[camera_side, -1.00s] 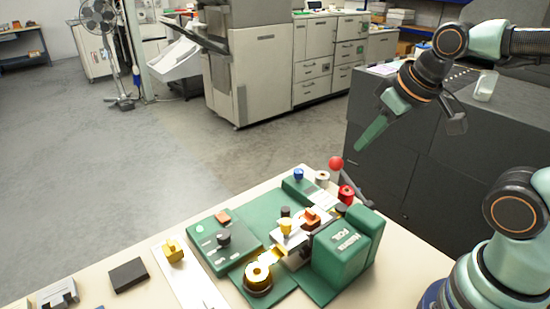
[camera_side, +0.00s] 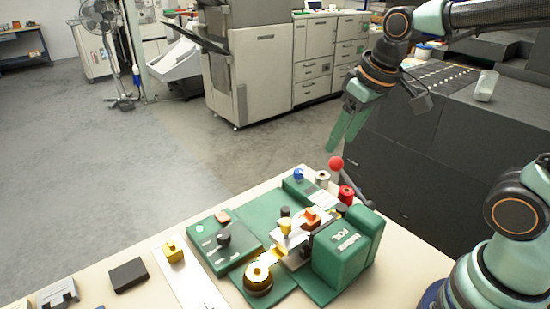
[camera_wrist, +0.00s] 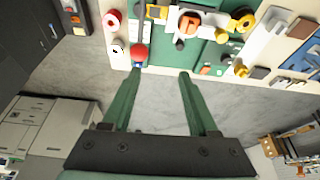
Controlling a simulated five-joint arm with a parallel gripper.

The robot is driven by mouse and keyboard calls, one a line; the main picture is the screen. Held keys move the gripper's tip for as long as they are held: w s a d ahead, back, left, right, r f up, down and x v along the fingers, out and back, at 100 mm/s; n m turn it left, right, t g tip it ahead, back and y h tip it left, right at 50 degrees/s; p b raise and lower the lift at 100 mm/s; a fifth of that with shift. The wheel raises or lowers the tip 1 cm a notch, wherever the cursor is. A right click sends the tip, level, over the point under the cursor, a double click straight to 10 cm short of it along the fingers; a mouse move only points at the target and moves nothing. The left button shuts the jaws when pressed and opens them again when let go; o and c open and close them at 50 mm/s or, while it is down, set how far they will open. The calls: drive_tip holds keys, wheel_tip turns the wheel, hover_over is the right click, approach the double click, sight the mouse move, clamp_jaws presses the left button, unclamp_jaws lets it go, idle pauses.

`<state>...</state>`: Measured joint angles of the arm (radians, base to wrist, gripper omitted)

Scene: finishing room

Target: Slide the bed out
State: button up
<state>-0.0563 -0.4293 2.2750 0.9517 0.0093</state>
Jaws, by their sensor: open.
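A green press labelled FOIL (camera_side: 347,246) stands on the table at the lower middle of the side view. A pale metal plate (camera_side: 291,259), which looks like its bed, lies beside the green head, with a yellow knob (camera_side: 285,227) and an orange block (camera_side: 311,218) over it. The plate's far end is hidden by the head. My gripper (camera_side: 341,149) is open and empty in the air, above and behind the press, fingers pointing down. In the wrist view its two green fingers (camera_wrist: 160,72) are spread, with the red ball (camera_wrist: 139,53) just beyond the left fingertip.
The red ball-topped lever (camera_side: 336,163) rises at the press's back, by a red roll (camera_side: 346,194). A gold roll (camera_side: 258,278) sits at the front. A green control panel (camera_side: 222,240), yellow block (camera_side: 174,251) and black block (camera_side: 128,275) lie left. Dark cabinet (camera_side: 395,170) stands behind.

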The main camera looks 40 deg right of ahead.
drive_tip(key=w+a+f+g, duration=0.2)
drive_tip(key=w+a+f, duration=0.1)
drive_tip(key=w, duration=0.2)
drive_tip(key=n+g, duration=0.1)
drive_tip(key=g, duration=0.1)
hover_over(286, 209)
wheel_tip(286, 209, down, 5)
wheel_tip(286, 209, down, 12)
drive_tip(key=shift+f, duration=0.25)
clamp_jaws()
drive_tip(key=shift+w, duration=0.1)
idle(1.1)
